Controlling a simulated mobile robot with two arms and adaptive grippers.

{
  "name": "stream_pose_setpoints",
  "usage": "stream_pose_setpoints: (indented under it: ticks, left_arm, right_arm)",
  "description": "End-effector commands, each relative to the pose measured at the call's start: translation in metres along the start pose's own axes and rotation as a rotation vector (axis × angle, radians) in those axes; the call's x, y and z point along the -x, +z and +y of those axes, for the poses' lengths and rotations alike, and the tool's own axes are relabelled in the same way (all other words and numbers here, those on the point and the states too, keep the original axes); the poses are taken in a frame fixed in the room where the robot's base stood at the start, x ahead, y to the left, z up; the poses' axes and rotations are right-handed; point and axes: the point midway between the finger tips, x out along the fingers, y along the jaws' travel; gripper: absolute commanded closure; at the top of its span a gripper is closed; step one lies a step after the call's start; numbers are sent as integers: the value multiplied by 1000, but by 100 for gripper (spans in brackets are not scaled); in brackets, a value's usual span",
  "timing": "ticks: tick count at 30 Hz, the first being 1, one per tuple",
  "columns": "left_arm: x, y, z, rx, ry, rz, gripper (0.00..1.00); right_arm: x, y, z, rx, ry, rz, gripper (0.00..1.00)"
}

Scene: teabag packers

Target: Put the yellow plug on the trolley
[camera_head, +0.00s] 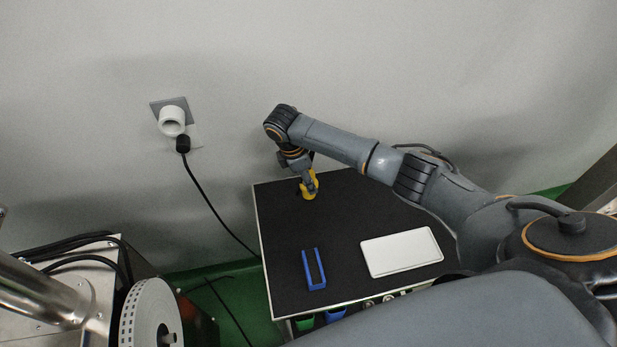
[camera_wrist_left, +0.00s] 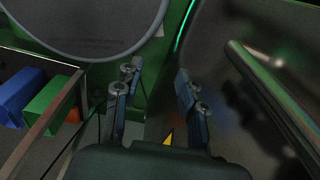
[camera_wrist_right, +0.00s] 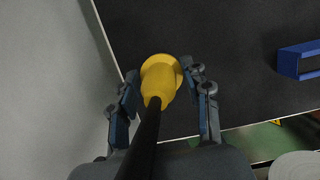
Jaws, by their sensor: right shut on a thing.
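The yellow plug (camera_head: 309,187) is at the back left part of the black-topped trolley (camera_head: 345,215), near its left edge. My right gripper (camera_head: 305,178) is shut on it from above. In the right wrist view the yellow plug (camera_wrist_right: 160,78) with its black cable sits between the fingers of my right gripper (camera_wrist_right: 165,95). I cannot tell for sure whether the plug touches the trolley top. My left gripper (camera_wrist_left: 157,85) shows only in the left wrist view; its fingers are apart with nothing between them.
A blue U-shaped holder (camera_head: 314,270) and a white tablet-like plate (camera_head: 402,252) lie on the trolley's front half. A wall socket with a white connector (camera_head: 172,121) and black cable is at the left. A machine with a white reel (camera_head: 150,315) stands at lower left.

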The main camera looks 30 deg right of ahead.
Motion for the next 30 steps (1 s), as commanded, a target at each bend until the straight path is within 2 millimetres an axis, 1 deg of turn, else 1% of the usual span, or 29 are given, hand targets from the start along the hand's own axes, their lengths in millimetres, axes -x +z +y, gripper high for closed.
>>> stream_pose_setpoints:
  ticks: [3, 10, 11, 12, 13, 14, 24, 26, 30]
  left_arm:
    - [2, 0, 0, 0, 0, 0, 60]
    - [1, 0, 0, 0, 0, -1, 60]
    - [1, 0, 0, 0, 0, -1, 60]
    - [1, 0, 0, 0, 0, -1, 60]
    - [1, 0, 0, 0, 0, -1, 60]
    - [1, 0, 0, 0, 0, -1, 60]
    - [0, 1, 0, 0, 0, -2, 60]
    - [-2, 1, 0, 0, 0, -2, 60]
    - [-9, 2, 0, 0, -1, -2, 60]
  right_arm:
    - [-6, -2, 0, 1, 1, 0, 87]
    - [-7, -2, 0, 0, 2, 1, 87]
    - [-7, -2, 0, 0, 2, 1, 46]
    - [-7, -2, 0, 0, 2, 1, 38]
    - [-7, -2, 0, 0, 2, 1, 32]
    - [-7, -2, 0, 0, 2, 1, 29]
    - [-4, -2, 0, 0, 3, 1, 29]
    - [0, -3, 1, 0, 5, 3, 29]
    - [21, -3, 2, 0, 8, 3, 29]
